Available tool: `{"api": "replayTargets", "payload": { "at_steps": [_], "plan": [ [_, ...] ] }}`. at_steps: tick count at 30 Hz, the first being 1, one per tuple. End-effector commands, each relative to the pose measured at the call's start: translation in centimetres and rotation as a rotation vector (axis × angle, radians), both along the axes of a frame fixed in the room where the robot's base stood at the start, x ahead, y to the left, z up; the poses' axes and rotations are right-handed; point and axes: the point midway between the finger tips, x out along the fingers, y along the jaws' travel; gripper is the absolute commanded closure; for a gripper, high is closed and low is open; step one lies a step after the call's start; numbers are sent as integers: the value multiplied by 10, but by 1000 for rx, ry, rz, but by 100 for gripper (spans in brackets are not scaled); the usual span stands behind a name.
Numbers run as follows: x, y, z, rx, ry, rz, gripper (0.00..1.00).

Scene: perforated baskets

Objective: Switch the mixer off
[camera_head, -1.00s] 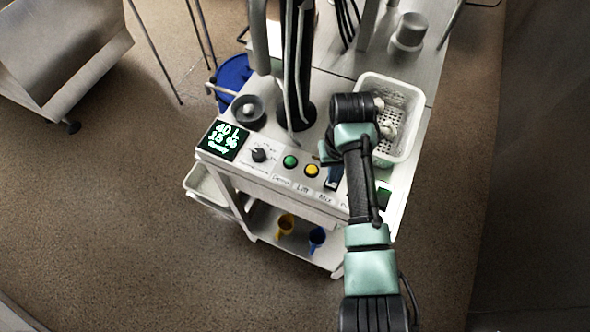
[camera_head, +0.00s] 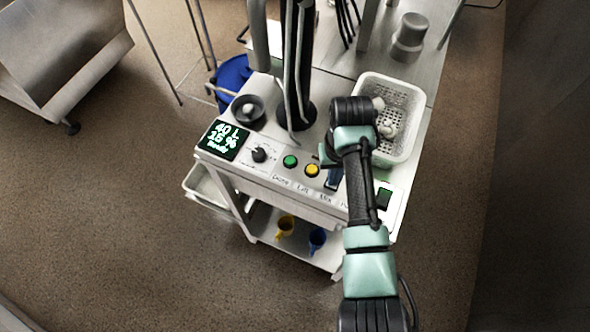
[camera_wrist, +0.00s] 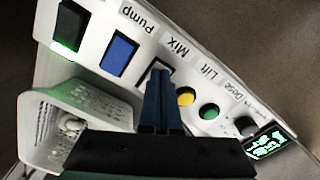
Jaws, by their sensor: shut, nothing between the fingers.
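The mixer's control panel (camera_head: 265,169) fills the front edge of the white cart, and it also crosses the wrist view (camera_wrist: 225,103). The Mix label (camera_wrist: 178,46) shows in the wrist view, between Pump and Lift. The switch behind that label is mostly hidden by my fingers, so its position cannot be told. My gripper (camera_wrist: 159,73) is shut and empty, with its tips over or at that switch; contact cannot be judged. A blue switch (camera_wrist: 120,52) is beside it at Pump. Yellow (camera_wrist: 185,96) and green (camera_wrist: 209,111) buttons lie on the other side.
A black switch (camera_wrist: 72,26) with a green glow is at the panel end. A knob (camera_head: 260,154) and a lit display (camera_head: 225,140) are at the other end. A white perforated basket (camera_head: 408,92) with pale lumps stands close behind my gripper. Upright posts rise behind the panel.

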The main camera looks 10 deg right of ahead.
Motion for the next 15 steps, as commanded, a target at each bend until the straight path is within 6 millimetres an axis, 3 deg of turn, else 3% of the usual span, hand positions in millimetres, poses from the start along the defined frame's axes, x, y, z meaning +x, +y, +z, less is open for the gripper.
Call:
{"api": "replayTargets", "payload": {
  "at_steps": [15],
  "plan": [
    [-1, 1, 37, 2, 4, 1, 100]
  ]
}}
